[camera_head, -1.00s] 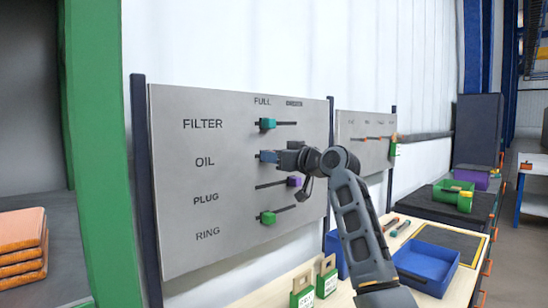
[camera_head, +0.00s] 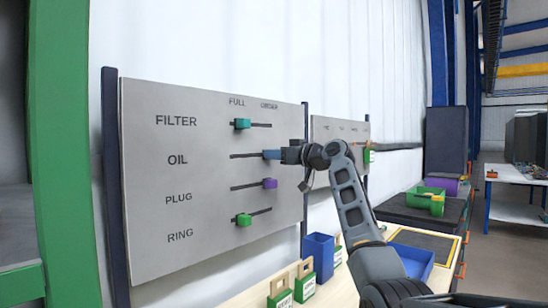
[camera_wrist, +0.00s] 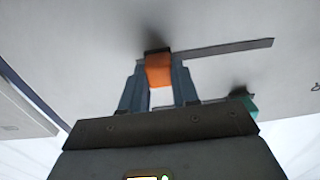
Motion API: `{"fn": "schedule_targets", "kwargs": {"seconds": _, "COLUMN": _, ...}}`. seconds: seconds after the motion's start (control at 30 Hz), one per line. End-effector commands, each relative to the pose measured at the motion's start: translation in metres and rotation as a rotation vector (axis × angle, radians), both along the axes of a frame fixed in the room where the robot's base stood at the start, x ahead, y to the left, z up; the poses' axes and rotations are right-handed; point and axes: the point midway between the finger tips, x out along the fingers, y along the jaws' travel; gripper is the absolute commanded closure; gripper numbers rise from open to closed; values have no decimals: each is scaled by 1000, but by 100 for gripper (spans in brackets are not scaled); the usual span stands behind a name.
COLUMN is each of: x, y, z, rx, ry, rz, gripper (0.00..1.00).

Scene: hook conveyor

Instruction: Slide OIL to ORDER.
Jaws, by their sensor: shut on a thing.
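The grey board (camera_head: 150,240) has rows FILTER, OIL, PLUG and RING, with FULL and a smaller heading, likely ORDER, above. My gripper (camera_head: 268,154) is at the OIL row, its blue fingers near the slot's right end, roughly below the smaller heading. The OIL slot (camera_head: 245,156) shows bare to the left of the fingers. In the wrist view, my gripper (camera_wrist: 159,75) is shut on an orange knob (camera_wrist: 159,70) at one end of its slot (camera_wrist: 225,48). The fingers hide this knob in the head view.
The teal FILTER knob (camera_head: 242,124) and green RING knob (camera_head: 243,220) sit toward the left; the purple PLUG knob (camera_head: 270,183) sits to the right. A second board (camera_head: 330,135) stands beyond. Blue bins and green-labelled boxes (camera_head: 304,281) stand on the bench below.

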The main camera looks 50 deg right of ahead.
Motion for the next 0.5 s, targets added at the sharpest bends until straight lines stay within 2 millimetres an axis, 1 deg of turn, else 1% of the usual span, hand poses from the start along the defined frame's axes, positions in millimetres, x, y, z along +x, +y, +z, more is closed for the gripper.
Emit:
{"fn": "schedule_targets", "kwargs": {"seconds": 0.03, "x": 0, "y": -2, "z": 2, "rx": -1, "ry": -3, "rz": -8, "gripper": 100}}
{"fn": "schedule_targets", "kwargs": {"seconds": 0.07, "x": 0, "y": -2, "z": 2, "rx": -1, "ry": -3, "rz": -8, "gripper": 69}}
{"fn": "schedule_targets", "kwargs": {"seconds": 0.1, "x": 0, "y": -3, "z": 2, "rx": -1, "ry": -3, "rz": -8, "gripper": 66}}
{"fn": "schedule_targets", "kwargs": {"seconds": 0.3, "x": 0, "y": -2, "z": 2, "rx": -1, "ry": -3, "rz": -6, "gripper": 46}}
{"fn": "schedule_targets", "kwargs": {"seconds": 0.33, "x": 0, "y": -1, "z": 2, "rx": -1, "ry": -3, "rz": -6, "gripper": 45}}
{"fn": "schedule_targets", "kwargs": {"seconds": 0.5, "x": 0, "y": -2, "z": 2, "rx": -1, "ry": -3, "rz": -6, "gripper": 45}}
